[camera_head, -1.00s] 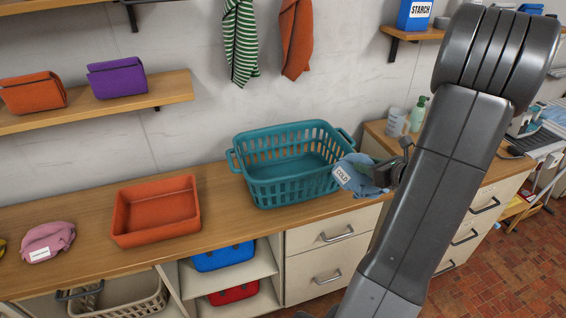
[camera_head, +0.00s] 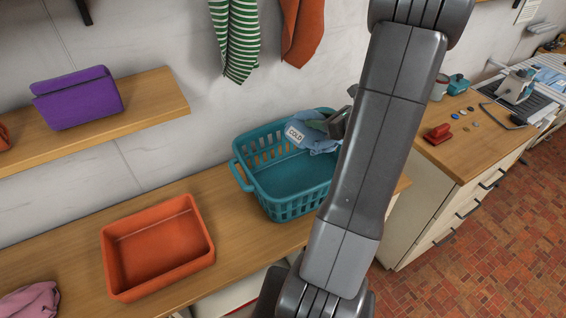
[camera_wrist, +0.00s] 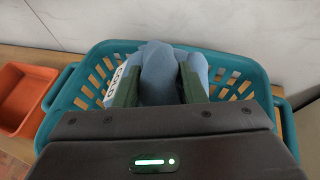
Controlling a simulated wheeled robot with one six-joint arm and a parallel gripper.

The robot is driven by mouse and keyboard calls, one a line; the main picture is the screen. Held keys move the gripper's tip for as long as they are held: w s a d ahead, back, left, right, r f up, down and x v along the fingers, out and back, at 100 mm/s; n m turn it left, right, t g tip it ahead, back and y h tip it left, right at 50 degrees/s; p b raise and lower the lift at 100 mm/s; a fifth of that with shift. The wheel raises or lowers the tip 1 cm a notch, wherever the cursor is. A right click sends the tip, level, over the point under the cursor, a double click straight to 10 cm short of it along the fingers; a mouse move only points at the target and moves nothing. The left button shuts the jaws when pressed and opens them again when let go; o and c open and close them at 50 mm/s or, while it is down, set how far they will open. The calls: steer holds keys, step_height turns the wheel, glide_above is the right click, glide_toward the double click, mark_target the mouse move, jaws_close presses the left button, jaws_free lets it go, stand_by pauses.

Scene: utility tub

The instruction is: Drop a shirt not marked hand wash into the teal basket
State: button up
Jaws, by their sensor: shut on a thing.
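My gripper (camera_head: 341,121) is shut on a light blue shirt (camera_head: 317,138) with a white tag reading COLD. The shirt hangs over the teal basket (camera_head: 256,188), near its back and right side in the head view. In the wrist view the shirt (camera_wrist: 158,75) is pinched between the two dark fingers (camera_wrist: 160,88), with the basket rim (camera_wrist: 264,92) around and below it. I cannot tell whether the shirt touches the basket. My arm hides the basket's right end in the head view. A pink folded cloth (camera_head: 30,303) lies at the lower left, its tag out of view.
An orange tray (camera_head: 155,248), seemingly empty, stands left of the basket on the wooden counter. A purple folded item (camera_head: 78,98) lies on the shelf (camera_head: 160,98). Striped and rust cloths (camera_head: 300,30) hang above. A counter at right holds a red brush (camera_head: 437,133) and an iron (camera_head: 515,85).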

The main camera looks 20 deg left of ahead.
steer(key=shift+a+f, duration=0.15)
step_height(320, 180, down, 6)
steer(key=b, duration=0.5)
steer(key=shift+r, duration=0.2)
steer(key=o, duration=1.2)
steer(key=shift+d, duration=0.2)
steer(key=b+v, duration=0.1)
steer(key=v, duration=1.2)
steer(key=shift+s+d+b, duration=0.2)
steer(key=shift+d+b, duration=0.1)
